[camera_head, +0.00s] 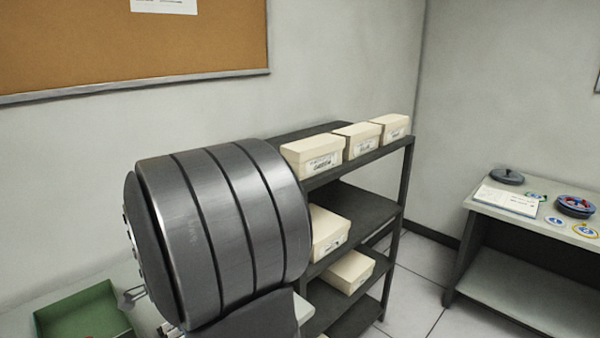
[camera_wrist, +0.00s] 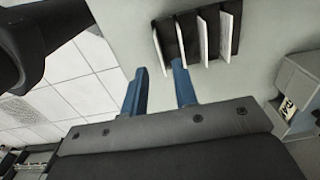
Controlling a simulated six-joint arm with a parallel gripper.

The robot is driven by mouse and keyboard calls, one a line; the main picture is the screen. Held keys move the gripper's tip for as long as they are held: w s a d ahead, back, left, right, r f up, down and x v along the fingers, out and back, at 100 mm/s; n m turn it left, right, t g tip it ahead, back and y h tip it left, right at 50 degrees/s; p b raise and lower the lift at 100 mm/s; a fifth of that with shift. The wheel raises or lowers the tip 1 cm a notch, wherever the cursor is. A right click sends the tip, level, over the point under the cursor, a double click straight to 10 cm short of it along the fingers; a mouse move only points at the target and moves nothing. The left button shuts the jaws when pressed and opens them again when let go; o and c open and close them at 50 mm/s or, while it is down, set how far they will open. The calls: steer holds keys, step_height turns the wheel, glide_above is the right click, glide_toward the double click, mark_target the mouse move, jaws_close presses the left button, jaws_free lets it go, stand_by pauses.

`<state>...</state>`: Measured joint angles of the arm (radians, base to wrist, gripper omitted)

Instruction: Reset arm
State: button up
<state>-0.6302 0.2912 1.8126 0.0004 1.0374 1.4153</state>
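In the wrist view, my gripper (camera_wrist: 160,67) shows two blue fingers standing apart with nothing between them. The fingertips are close in the picture to a black slotted rack (camera_wrist: 190,46) holding several white upright cards (camera_wrist: 204,38). I cannot tell how far the fingers are from the rack. My gripper is not clearly seen in the head view.
A dark shelf unit (camera_head: 408,185) holds several cream boxes (camera_head: 312,157). A green tray (camera_head: 80,312) is at lower left. A side table (camera_head: 500,210) at right holds a paper, reels and a dark round object. Tiled floor (camera_head: 415,285) between shelf and table is clear.

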step_height(320, 180, up, 12)
step_height(320, 180, down, 17)
steer(key=r, duration=0.7)
steer(key=shift+s+a, duration=0.15)
steer(key=shift+a, duration=0.1)
steer(key=s+a+r, duration=0.2)
steer(key=s+a, duration=0.3)
steer(key=a, duration=0.2)
steer(key=shift+s+r, duration=0.15)
steer(key=shift+s, duration=0.05)
steer(key=w+d+f, duration=0.1)
steer(key=w+d, duration=0.1)
steer(key=w+d+f, duration=0.1)
steer(key=d, duration=0.2)
steer(key=w+d+f, duration=0.1)
steer(key=w+d, duration=0.1)
steer(key=shift+w+d, duration=0.25)
steer(key=shift+w, duration=0.05)
step_height(320, 180, down, 5)
steer(key=shift+w+f, duration=0.1)
steer(key=shift+f, duration=0.05)
steer(key=shift+r, duration=1.85)
